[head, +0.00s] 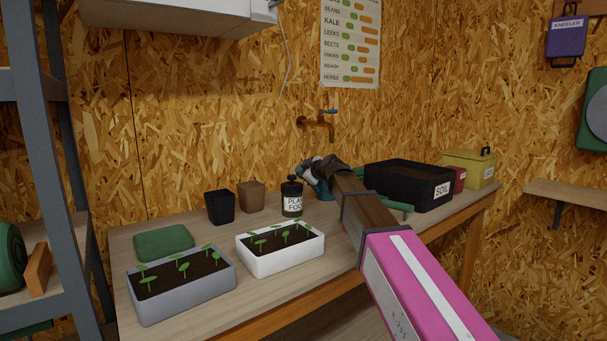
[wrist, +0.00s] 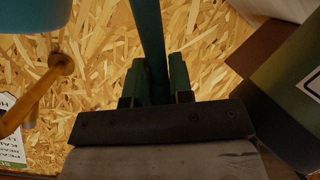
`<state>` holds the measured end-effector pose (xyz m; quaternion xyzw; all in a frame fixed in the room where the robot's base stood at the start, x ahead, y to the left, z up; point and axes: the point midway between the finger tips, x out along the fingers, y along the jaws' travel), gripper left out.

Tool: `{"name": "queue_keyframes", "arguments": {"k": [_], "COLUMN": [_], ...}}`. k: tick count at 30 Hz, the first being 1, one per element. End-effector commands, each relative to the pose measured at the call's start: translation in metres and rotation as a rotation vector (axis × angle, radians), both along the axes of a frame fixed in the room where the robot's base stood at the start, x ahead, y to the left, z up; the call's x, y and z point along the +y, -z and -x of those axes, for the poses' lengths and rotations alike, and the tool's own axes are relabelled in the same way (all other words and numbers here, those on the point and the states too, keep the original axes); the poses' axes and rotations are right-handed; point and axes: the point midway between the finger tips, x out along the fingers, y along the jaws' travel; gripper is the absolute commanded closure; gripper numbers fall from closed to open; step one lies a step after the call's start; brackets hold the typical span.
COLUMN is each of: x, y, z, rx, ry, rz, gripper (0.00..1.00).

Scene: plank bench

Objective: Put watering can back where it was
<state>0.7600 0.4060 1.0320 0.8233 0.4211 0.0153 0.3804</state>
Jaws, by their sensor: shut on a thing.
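The teal watering can (head: 320,189) is mostly hidden behind my arm in the head view, at the back of the bench between the plant food bottle and the soil tray. My gripper (head: 316,170) is at the can. In the wrist view my gripper (wrist: 156,84) is shut on a thin teal bar (wrist: 149,35) of the can, seemingly its handle. Whether the can's base touches the bench is hidden.
A black soil tray (head: 395,181) stands right of my arm. The plant food bottle (head: 291,199), a black pot (head: 220,207) and a white seedling tray (head: 282,259) stand left. A copper tap (head: 318,124) juts from the wall above. The bench's front left holds a grey seedling tray (head: 180,295).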

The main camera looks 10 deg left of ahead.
Motion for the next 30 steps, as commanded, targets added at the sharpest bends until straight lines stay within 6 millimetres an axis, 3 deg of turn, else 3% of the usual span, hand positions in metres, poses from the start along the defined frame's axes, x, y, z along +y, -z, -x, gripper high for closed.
{"name": "queue_keyframes", "arguments": {"k": [2,3,4,5,17,30], "x": [0.000,0.000,0.000,0.000,-0.005,-0.062], "y": [0.002,0.002,0.002,0.002,-0.003,-0.026], "z": [0.000,0.000,0.000,0.000,0.005,0.059], "rx": [-0.003,0.000,0.000,0.000,-0.001,0.000], "ry": [0.001,0.000,0.000,0.000,0.001,0.001], "rz": [0.001,0.000,0.000,0.000,0.000,-0.001], "gripper": [1.00,0.66,0.56,0.54,0.54,0.54]}}
